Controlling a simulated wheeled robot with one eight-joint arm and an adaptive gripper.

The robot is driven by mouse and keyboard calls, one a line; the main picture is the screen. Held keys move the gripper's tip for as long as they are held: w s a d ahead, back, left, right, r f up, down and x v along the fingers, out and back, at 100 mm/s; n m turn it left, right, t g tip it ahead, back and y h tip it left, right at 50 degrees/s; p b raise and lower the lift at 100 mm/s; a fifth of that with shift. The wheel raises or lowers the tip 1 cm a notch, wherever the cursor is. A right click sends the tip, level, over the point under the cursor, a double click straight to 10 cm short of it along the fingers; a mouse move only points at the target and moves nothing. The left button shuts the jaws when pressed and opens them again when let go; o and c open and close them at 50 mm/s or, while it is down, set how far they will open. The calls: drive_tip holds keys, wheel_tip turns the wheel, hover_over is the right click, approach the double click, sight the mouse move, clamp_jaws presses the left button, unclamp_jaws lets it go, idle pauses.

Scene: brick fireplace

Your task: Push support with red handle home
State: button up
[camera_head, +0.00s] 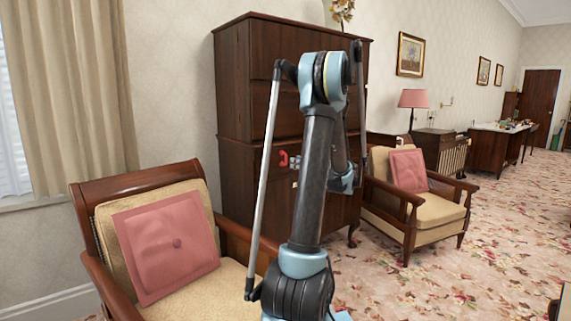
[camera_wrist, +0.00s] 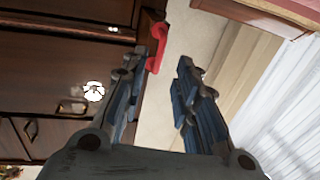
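The red handle (camera_head: 284,158) shows on the front of the dark wooden cabinet (camera_head: 238,170), just left of my arm. In the wrist view the red handle (camera_wrist: 157,46) is close by the tip of the left finger; I cannot tell if they touch. The support behind the handle is mostly hidden, so how far it sticks out is unclear. My gripper (camera_wrist: 171,68) is open, with a gap between its fingers and nothing seen in it. In the head view my arm hides the gripper's fingers.
An armchair with a pink cushion (camera_head: 168,243) stands at the front left, and another armchair (camera_head: 420,205) stands right of the cabinet. The wrist view shows a white fitting (camera_wrist: 94,91) on the cabinet front. Patterned carpet (camera_head: 490,265) is open at the right.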

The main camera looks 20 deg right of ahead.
sight(286, 160)
drive_tip(key=x, duration=0.8)
clamp_jaws()
